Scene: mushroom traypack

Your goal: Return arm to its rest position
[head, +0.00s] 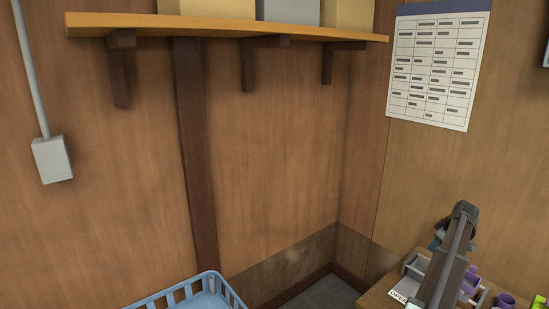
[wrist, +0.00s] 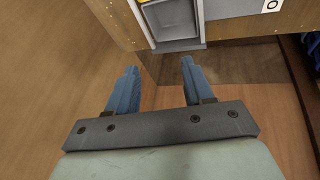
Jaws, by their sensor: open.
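My gripper (wrist: 157,78) shows in the wrist view with its two blue fingers spread apart and nothing between them. It is open and empty, over a wooden floor, with the edge of a wooden worktop (wrist: 120,25) ahead of it. In the head view a part of my arm shows at the lower right, in front of the worktop (head: 375,296); the fingers cannot be made out there.
A grey tray (wrist: 205,25) sits at the worktop edge. In the head view, purple items (head: 504,299) lie on the worktop. A shelf (head: 220,25) with boxes and a paper chart (head: 437,65) are on the walls.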

